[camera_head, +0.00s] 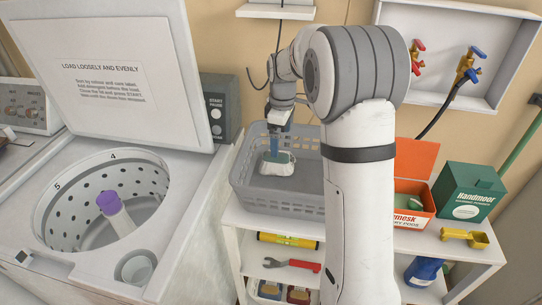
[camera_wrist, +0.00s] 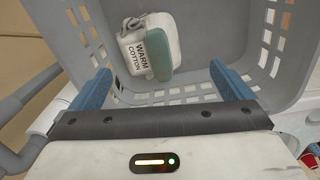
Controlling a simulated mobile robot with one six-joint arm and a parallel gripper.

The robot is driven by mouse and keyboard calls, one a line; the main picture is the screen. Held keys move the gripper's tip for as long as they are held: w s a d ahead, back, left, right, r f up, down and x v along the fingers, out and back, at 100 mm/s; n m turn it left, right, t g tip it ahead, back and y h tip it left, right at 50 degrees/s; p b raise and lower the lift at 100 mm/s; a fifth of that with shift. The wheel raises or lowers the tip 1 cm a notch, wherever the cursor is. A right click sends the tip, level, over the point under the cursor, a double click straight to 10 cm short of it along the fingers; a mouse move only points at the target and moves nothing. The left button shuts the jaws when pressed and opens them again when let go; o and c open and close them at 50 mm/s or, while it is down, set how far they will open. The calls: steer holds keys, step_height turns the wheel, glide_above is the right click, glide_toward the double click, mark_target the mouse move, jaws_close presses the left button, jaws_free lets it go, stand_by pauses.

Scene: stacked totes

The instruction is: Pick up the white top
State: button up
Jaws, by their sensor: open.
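The white top (camera_head: 277,164) lies folded in the grey laundry basket (camera_head: 292,203), with a teal-green patch or cloth on it. In the wrist view the white top (camera_wrist: 166,24) lies near the basket's far side, beside a white tag reading "WARM COTTON" (camera_wrist: 137,48) and a teal piece (camera_wrist: 157,54). My gripper (camera_head: 273,149) points down over the basket, above the top. In the wrist view my gripper's blue fingers (camera_wrist: 161,84) are wide apart with nothing between them. The top is beyond the fingertips; contact is not visible.
An open washing machine (camera_head: 70,170) with a purple-topped agitator stands at the left. The basket sits on a white shelf unit. An orange box (camera_head: 412,200), a green Handmoor box (camera_head: 468,190) and a yellow scoop (camera_head: 465,237) are to its right. Taps (camera_head: 466,65) are on the wall behind.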

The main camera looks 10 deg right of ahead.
mark_target(278, 160)
steer(key=shift+n, duration=0.8)
steer(key=w+f, duration=0.2)
steer(key=w, duration=0.1)
steer(key=shift+f, duration=0.35)
step_height(278, 160, down, 8)
steer(key=shift+a+r+p, duration=0.15)
steer(key=shift+p, duration=0.45)
steer(key=shift+c, duration=0.3)
steer(key=c, duration=1)
